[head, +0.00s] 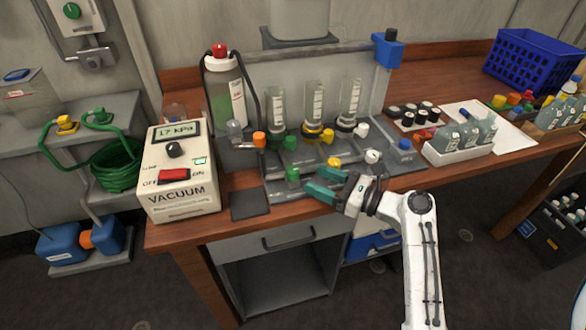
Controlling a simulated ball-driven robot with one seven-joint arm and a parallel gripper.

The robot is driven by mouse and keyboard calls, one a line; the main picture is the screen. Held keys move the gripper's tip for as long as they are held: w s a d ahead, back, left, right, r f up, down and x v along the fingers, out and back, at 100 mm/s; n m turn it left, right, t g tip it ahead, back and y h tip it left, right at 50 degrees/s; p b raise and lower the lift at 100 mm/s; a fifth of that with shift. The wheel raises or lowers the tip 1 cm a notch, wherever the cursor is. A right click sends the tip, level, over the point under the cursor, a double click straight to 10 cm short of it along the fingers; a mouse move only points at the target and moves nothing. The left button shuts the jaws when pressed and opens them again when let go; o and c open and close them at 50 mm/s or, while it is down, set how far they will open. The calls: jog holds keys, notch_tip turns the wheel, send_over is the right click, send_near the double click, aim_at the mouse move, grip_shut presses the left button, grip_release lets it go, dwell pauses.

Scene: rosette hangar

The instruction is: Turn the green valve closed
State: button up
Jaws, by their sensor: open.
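A filter rig stands on the wooden bench with three clear funnels in a row. Green, yellow and white handles sit below them in two rows. A green handle (290,142) is under the left funnel, and another green valve handle (292,174) is lower, near the rig's front. I cannot tell how far either is turned. My gripper (313,180) has teal fingers spread open and empty. It reaches in from the right, with its fingertips just right of the lower green handle and seemingly apart from it.
A vacuum pump box (179,185) reading 17 kPa stands at left. A red-capped flask (224,95) with a hose is behind it. The yellow handle (333,162) and white handle (373,156) are close to my gripper. A bottle tray (460,142) stands to the right.

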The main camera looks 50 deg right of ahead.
aim_at(293, 170)
jog(key=w, duration=0.2)
jog(key=w+a, duration=0.1)
jog(key=w, duration=0.5)
jog(key=shift+a, duration=0.3)
jog(key=shift+s, duration=0.1)
jog(key=shift+c, duration=0.4)
jog(key=c, duration=0.8)
jog(key=shift+c, duration=0.2)
